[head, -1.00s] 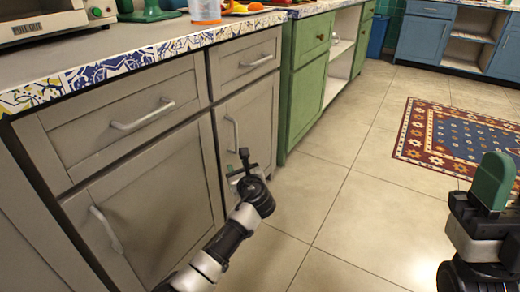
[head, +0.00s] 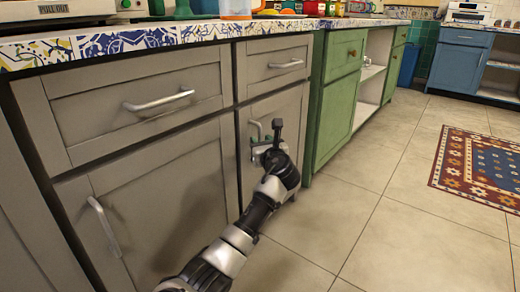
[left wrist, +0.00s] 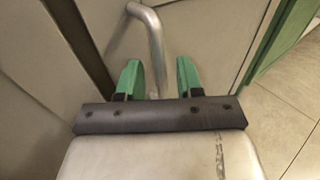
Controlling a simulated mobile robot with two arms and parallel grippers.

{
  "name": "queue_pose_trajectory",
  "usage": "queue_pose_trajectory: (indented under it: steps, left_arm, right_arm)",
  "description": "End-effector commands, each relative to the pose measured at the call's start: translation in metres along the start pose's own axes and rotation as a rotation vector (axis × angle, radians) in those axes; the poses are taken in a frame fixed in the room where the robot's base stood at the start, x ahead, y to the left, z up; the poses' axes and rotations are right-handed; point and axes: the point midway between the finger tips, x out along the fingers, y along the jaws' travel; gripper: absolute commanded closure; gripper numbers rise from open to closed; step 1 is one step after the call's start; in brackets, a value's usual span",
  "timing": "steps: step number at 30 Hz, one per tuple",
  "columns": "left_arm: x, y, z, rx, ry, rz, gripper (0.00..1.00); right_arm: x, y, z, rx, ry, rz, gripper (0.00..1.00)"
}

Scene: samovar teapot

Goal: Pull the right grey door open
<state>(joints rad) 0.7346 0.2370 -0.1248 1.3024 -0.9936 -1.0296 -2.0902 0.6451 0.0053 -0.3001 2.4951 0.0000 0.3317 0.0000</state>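The right grey door (head: 291,110) stands shut under its drawer, at the middle of the head view. Its metal handle (head: 252,131) is an upright bar near the door's left edge, partly hidden by my left gripper. My left gripper (head: 267,147) is at the handle, its arm reaching in from the bottom. In the left wrist view, the two green fingers of the gripper (left wrist: 160,80) are apart. The curved handle (left wrist: 152,35) passes down between them, with gaps visible on both sides. My right gripper is out of view.
The left grey door (head: 165,205) and the drawers above are shut. A green cabinet (head: 338,105) stands just right of the grey door. Open tiled floor (head: 385,230) lies in front, with a patterned rug (head: 480,165) farther right.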

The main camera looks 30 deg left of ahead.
Motion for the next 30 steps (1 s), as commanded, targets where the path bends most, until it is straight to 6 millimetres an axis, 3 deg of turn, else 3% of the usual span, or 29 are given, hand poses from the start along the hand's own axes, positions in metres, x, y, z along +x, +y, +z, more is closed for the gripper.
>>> queue_pose_trajectory:
  steps: [6, 14, 22, 30]
  left_arm:
    - [0.015, 0.000, -0.001, 0.000, 0.000, 0.000, 0.64]
    - [0.017, 0.000, 0.000, 0.000, 0.000, -0.001, 0.64]
    - [0.016, 0.000, 0.000, 0.000, 0.001, -0.001, 1.00]
    - [0.016, 0.000, 0.000, 0.000, 0.001, 0.000, 1.00]
  right_arm:
    - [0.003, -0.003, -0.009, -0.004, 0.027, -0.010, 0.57]
    - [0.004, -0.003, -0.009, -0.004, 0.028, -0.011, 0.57]
    - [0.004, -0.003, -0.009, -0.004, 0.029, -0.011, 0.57]
    - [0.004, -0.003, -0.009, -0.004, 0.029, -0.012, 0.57]
